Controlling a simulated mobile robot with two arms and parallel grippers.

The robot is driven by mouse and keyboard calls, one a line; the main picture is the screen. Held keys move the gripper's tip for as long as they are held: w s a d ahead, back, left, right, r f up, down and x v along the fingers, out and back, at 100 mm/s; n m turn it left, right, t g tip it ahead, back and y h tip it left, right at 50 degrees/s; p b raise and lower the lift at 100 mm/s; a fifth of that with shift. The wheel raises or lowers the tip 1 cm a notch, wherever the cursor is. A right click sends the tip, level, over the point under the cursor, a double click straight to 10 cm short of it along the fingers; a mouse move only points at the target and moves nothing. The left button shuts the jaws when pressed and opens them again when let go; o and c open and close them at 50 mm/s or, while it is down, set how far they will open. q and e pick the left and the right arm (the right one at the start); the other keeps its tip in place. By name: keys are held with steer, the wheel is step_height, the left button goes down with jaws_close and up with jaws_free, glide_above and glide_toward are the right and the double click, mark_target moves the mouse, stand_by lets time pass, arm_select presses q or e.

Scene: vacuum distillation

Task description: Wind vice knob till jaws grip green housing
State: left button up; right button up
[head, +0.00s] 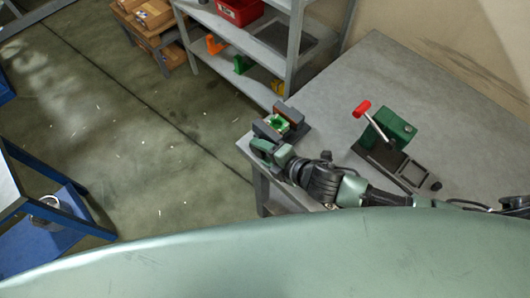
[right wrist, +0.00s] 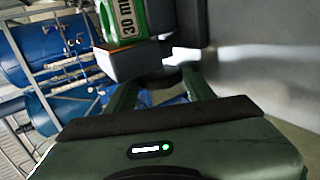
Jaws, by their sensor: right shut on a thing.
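The vice (head: 301,133) stands at the left corner of the grey table, with brown-faced jaws. The green housing (head: 278,123) sits between the jaws; I cannot tell whether both touch it. My right gripper (head: 264,146) is at the vice's near end. Its two fingers (right wrist: 168,88) are shut on the dark vice knob (right wrist: 172,76), which they and the vice partly hide. My left gripper is not in view.
A green press with a red-handled lever (head: 395,125) stands on the table (head: 450,90) to the right of the vice. A shelf rack (head: 262,50) with a red bin (head: 240,12) stands behind. A blue bench (head: 50,215) is at the left. Floor between is open.

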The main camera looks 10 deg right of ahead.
steer(key=shift+f, duration=0.2)
stand_by(0.6)
steer(key=o, duration=1.3)
steer(key=shift+s+a, duration=0.1)
steer(key=shift+o, duration=0.2)
steer(key=shift+r, duration=0.1)
steer(key=shift+r+p, duration=0.15)
steer(key=shift+p, duration=0.15)
steer(key=shift+d+r+p, duration=0.2)
steer(key=shift+r+p, duration=0.2)
steer(key=shift+p, duration=0.3)
steer(key=p+v, duration=0.1)
steer(key=v, duration=0.2)
steer(key=shift+d+r+p, duration=0.1)
steer(key=shift+r+p, duration=0.2)
steer(key=shift+s+d+r+p, duration=0.2)
steer(key=shift+s+r+p, duration=0.15)
steer(key=shift+r+p, duration=0.2)
steer(key=shift+p+v, duration=0.75)
steer(key=shift+v, duration=0.55)
steer(key=shift+r, duration=0.1)
